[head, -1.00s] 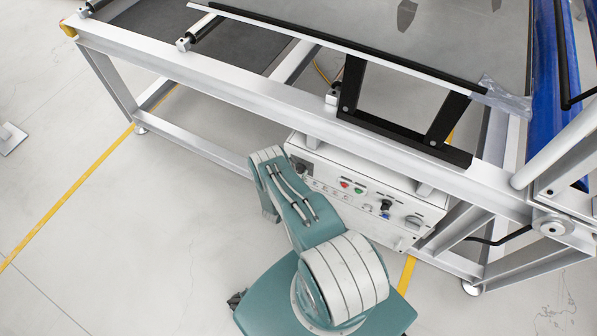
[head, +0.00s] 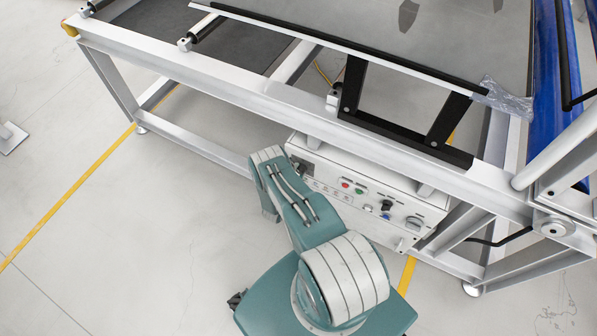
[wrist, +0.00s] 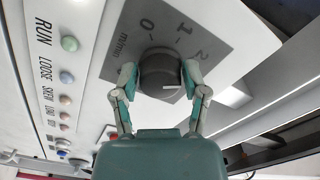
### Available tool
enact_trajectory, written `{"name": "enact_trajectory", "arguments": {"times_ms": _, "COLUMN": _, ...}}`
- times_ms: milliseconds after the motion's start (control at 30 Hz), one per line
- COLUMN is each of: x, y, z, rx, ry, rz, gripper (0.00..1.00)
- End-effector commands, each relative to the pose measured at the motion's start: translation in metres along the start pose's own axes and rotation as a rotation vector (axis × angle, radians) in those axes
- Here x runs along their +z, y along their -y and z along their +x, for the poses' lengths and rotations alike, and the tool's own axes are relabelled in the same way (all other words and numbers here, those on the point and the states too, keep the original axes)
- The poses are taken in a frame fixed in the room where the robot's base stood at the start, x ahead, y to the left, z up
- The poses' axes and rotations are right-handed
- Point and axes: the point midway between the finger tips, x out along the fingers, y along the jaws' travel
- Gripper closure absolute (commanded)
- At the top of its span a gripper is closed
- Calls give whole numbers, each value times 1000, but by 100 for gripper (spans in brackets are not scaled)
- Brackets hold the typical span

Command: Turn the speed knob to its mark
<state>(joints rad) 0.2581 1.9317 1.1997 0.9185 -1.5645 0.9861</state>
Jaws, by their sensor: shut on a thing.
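The speed knob (wrist: 158,70) is a dark grey round knob on a grey scale plate (wrist: 195,20) marked 0, 1, 2 and m/min in the wrist view. A short white line shows on the knob's near right side, below the 2; which mark it matches, I cannot tell. My gripper (wrist: 160,74) is shut on the knob, one finger on each side. In the head view, my arm hides the gripper and knob at the left end of the white control box (head: 345,206).
A column of coloured buttons (wrist: 67,77) labelled RUN, LOOSE and more runs left of the plate. A black knob (head: 386,205) sits further right on the box. The white table frame (head: 250,100) passes close above it. Open floor lies to the left.

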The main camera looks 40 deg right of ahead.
Motion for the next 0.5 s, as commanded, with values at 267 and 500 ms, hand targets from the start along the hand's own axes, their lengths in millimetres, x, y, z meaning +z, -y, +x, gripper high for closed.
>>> {"name": "enact_trajectory", "arguments": {"times_ms": 267, "x": -1, "y": 1, "z": 3, "rx": 0, "ry": -7, "rz": 255, "gripper": 90}}
{"name": "enact_trajectory", "arguments": {"times_ms": 500, "x": -2, "y": 1, "z": 3, "rx": 2, "ry": -7, "rz": 428, "gripper": 90}}
